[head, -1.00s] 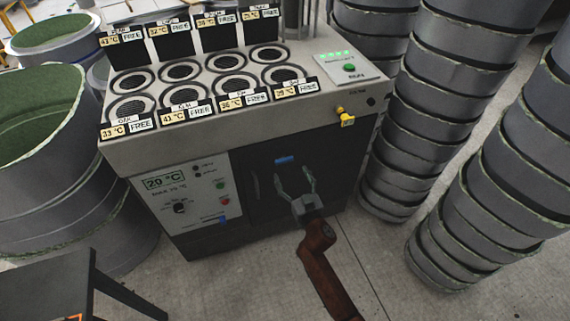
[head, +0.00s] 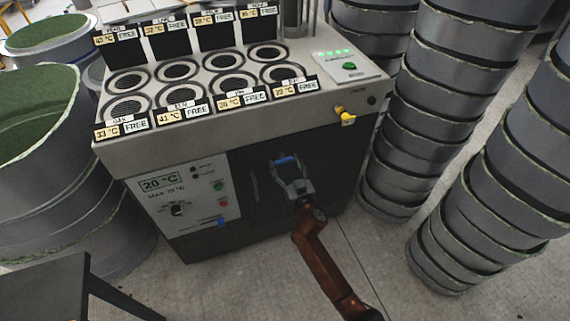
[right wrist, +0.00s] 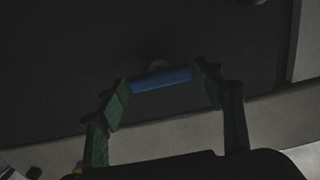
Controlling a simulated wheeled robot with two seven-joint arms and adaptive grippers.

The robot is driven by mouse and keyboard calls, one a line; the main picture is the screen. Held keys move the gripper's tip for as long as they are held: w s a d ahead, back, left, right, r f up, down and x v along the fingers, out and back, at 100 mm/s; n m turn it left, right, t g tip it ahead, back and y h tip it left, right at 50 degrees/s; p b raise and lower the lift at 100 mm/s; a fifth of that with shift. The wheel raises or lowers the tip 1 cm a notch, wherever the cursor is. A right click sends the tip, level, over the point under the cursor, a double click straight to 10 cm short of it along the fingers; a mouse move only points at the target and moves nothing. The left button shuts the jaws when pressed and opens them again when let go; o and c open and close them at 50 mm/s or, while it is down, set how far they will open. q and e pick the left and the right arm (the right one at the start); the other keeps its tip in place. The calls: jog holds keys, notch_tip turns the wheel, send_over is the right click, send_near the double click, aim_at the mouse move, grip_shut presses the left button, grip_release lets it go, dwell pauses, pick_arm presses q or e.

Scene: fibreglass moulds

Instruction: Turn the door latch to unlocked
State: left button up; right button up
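The door latch is a short blue bar (head: 285,160) on the dark door (head: 262,205) at the front of the grey machine. It lies nearly level in the head view. In the right wrist view the blue bar (right wrist: 162,79) is slightly tilted, with a round pale boss behind it. My right gripper (head: 292,170) is at the latch with its fingers apart. In the right wrist view my right gripper's green-padded fingertips (right wrist: 163,84) are on either side of the bar, close to its ends; I cannot tell whether they touch it. My left gripper is out of view.
A control panel (head: 185,203) reading 20 °C is left of the door. A yellow fitting (head: 346,117) sticks out at the machine's upper right. Stacked grey moulds (head: 405,150) stand close on the right. A dark table (head: 55,285) is at the lower left.

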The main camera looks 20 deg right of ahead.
jog(key=c, duration=0.8)
jog(key=shift+o, duration=0.2)
